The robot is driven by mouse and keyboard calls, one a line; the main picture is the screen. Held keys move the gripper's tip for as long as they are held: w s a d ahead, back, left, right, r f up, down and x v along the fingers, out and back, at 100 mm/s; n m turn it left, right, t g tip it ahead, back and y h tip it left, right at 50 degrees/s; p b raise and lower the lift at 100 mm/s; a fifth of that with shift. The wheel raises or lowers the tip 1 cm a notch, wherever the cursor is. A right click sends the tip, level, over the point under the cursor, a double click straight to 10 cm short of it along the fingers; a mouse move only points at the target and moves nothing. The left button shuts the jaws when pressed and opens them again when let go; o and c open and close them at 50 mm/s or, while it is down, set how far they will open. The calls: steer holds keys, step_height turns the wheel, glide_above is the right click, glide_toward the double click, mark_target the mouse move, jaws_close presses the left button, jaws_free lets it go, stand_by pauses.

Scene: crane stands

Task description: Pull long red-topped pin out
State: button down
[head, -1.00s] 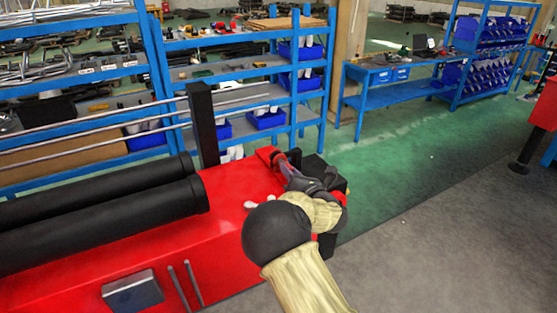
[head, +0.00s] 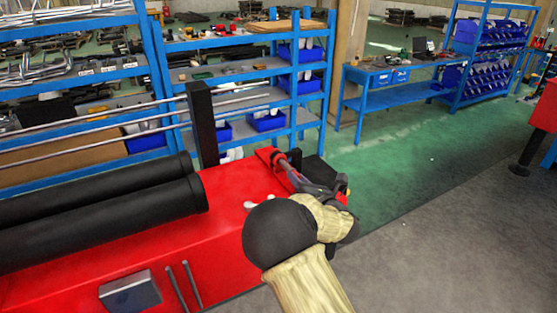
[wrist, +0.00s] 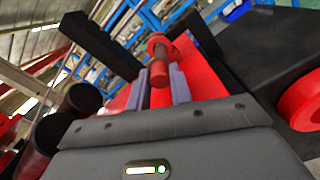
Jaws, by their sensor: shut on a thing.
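The red-topped pin (wrist: 159,68) shows in the wrist view between my gripper's two fingers. My gripper (wrist: 156,88) is shut on the pin. How much of the pin's shaft is still inside its seat cannot be told.
Two thick black cylinders (head: 110,215) lie along the bed at left. A black upright post (head: 202,125) stands behind my gripper. A black block (head: 318,172) is just right of it. Blue shelving (head: 235,75) stands behind. Open floor (head: 420,215) lies to the right.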

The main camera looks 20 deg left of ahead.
steer(key=shift+b+v, duration=0.55)
steer(key=shift+v, duration=1.15)
